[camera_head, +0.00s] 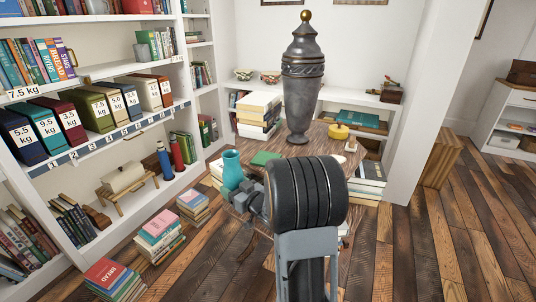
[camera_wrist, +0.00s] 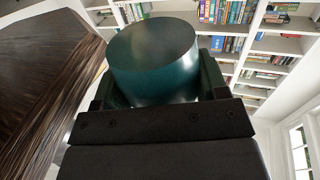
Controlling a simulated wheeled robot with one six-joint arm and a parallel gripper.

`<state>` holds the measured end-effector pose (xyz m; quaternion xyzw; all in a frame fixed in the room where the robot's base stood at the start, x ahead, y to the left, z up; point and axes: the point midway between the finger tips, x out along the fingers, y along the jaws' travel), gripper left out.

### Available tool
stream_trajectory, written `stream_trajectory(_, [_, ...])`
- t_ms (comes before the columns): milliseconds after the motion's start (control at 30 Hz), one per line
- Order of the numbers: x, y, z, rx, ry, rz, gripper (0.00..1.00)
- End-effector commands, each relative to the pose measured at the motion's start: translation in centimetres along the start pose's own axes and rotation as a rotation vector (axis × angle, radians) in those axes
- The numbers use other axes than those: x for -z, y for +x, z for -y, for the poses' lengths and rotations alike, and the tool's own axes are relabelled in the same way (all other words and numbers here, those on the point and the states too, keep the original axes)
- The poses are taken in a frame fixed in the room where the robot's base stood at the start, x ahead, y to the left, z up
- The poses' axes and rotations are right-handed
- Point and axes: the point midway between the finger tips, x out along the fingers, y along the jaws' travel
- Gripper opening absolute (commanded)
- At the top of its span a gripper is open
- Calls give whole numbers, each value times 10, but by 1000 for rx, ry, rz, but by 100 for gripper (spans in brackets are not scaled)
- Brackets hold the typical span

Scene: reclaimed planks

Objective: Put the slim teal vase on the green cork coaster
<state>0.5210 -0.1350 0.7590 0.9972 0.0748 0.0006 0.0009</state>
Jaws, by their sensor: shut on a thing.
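In the wrist view the vase (camera_wrist: 152,72) shows as a dark teal cylinder between the two fingers of my gripper (camera_wrist: 157,88). The green cork coaster (camera_head: 266,158) lies on the table, to the right of and behind the vase, apart from it. The vase's lower end is hidden in the head view, so I cannot tell its height over the table.
A tall dark urn (camera_head: 300,95) with a gold knob stands behind the coaster. A book stack (camera_head: 258,112), a yellow round pot (camera_head: 338,131) and more books (camera_head: 369,178) stand around the table. The table's edge (camera_wrist: 72,85) is close on the left in the wrist view.

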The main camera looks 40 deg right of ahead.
Motion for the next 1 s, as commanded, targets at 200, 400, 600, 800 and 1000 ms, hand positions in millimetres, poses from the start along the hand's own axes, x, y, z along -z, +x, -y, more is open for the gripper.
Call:
stream_trajectory(200, [100,-49,-82,-177,-8,-6,34])
stream_trajectory(400, [161,-94,-122,-319,-6,-4,34])
stream_trajectory(600, [195,-123,-140,-412,-2,-1,34])
stream_trajectory(800, [194,-115,-142,-439,2,1,34])
stream_trajectory(1000, [169,-66,-137,-436,4,1,34])
